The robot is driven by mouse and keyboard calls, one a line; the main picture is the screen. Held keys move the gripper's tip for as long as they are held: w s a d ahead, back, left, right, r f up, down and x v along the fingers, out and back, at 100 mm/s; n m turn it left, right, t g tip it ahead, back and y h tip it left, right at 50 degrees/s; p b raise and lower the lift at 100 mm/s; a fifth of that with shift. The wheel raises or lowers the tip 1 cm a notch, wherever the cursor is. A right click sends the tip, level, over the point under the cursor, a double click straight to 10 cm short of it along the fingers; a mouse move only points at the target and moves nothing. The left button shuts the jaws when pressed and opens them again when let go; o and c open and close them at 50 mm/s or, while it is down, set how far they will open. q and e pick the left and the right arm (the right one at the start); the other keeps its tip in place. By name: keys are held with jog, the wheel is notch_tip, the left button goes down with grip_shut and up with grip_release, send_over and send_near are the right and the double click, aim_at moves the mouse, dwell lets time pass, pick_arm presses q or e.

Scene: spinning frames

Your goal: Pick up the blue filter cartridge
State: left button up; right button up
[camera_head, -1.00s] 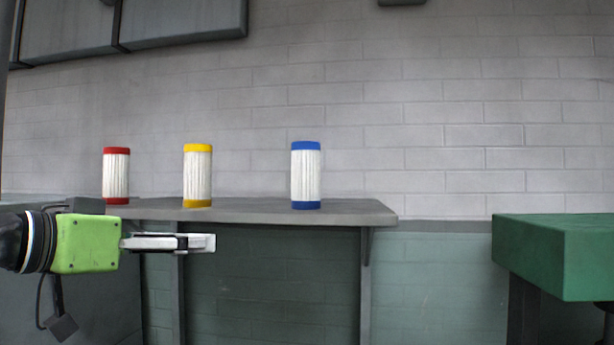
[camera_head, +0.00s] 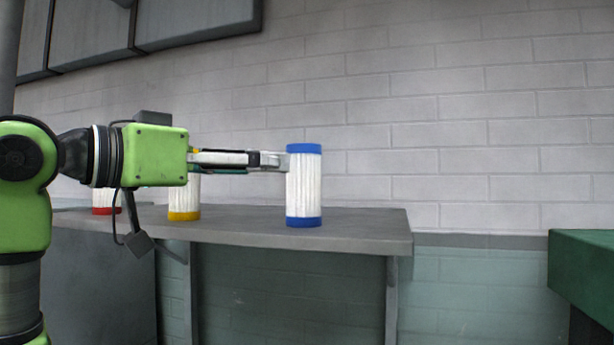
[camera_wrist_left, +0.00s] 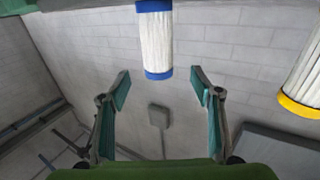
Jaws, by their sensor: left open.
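The blue filter cartridge (camera_head: 304,188) stands upright on the grey shelf (camera_head: 350,222), white and pleated with blue end caps. My left gripper (camera_head: 284,161) comes in from the left at the cartridge's upper part, its tips close to the cartridge's left edge in the head view. In the left wrist view the two fingers (camera_wrist_left: 159,84) are spread apart, and the blue cartridge (camera_wrist_left: 155,40) is ahead of them, in line with the gap. Nothing is between the fingers. I cannot tell if a finger touches the cartridge. My right gripper is not in view.
The yellow-capped cartridge (camera_head: 184,204) and the red-capped cartridge (camera_head: 106,205) stand to the left, partly hidden behind my left arm. The yellow one also shows at the right of the wrist view (camera_wrist_left: 306,80). A green table (camera_head: 585,270) is at the right.

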aim_at(304, 169)
pick_arm(q)
jog(key=p+x, duration=0.1)
jog(key=x, duration=0.3)
jog(key=shift+w+d, duration=0.1)
jog(key=shift+d, duration=0.05)
jog(key=shift+w+d+f, duration=0.1)
jog(key=shift+w+d, duration=0.1)
jog(key=shift+d, duration=0.05)
jog(key=shift+p+x, duration=0.75)
jog(key=shift+p, duration=0.3)
jog(key=p+x, duration=0.2)
jog(key=x, duration=0.1)
jog(key=shift+d, duration=0.25)
jog(key=shift+w+d+f, duration=0.15)
jog(key=shift+a, duration=0.25)
jog(key=c, duration=1.3)
jog(key=shift+d, duration=0.1)
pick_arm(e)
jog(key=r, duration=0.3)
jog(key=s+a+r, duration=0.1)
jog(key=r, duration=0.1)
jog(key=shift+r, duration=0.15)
